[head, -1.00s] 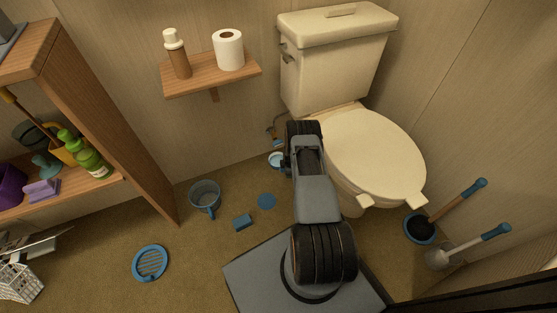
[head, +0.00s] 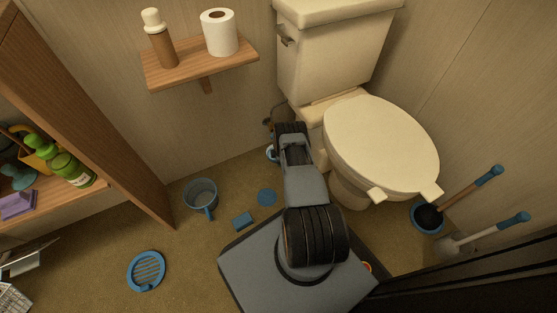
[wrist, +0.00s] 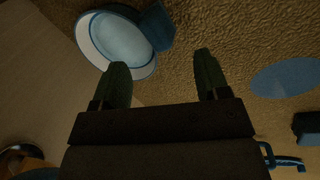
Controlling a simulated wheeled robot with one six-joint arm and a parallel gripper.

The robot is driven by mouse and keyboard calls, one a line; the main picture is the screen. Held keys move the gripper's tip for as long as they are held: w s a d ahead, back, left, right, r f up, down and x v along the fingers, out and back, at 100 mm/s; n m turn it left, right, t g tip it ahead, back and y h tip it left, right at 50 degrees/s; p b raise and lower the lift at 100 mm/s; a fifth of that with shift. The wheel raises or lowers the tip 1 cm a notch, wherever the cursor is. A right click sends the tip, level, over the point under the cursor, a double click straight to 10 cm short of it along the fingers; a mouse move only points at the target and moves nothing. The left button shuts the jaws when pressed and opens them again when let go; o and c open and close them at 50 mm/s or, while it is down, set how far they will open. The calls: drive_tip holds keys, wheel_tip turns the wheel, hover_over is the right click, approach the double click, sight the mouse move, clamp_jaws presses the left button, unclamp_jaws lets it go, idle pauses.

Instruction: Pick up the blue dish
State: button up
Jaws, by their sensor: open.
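A round dish (wrist: 115,42) with a pale blue inside and a white, blue-edged rim lies on the floor by the wall in the wrist view. In the head view only a sliver of it (head: 270,153) shows beside my arm. My gripper (wrist: 161,66) is open and empty, its fingers pointing toward the floor near the dish. The left finger overlaps the dish's lower edge in the wrist view; I cannot tell whether they touch. A flat blue disc (head: 266,197) lies apart on the floor; it also shows in the wrist view (wrist: 286,77).
A blue block (wrist: 157,27) adjoins the dish. The toilet (head: 380,150) stands right of my arm. A blue mug (head: 201,195), a small blue block (head: 243,220) and a blue slotted round piece (head: 147,270) lie left. Brushes (head: 470,198) stand right. A wall shelf (head: 200,65) is above.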

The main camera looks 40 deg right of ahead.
drive_tip(key=shift+b+x, duration=2)
drive_tip(key=shift+x, duration=0.65)
drive_tip(key=shift+w, duration=0.1)
drive_tip(key=shift+c, duration=0.3)
drive_tip(key=c, duration=1)
drive_tip(key=shift+r, duration=0.25)
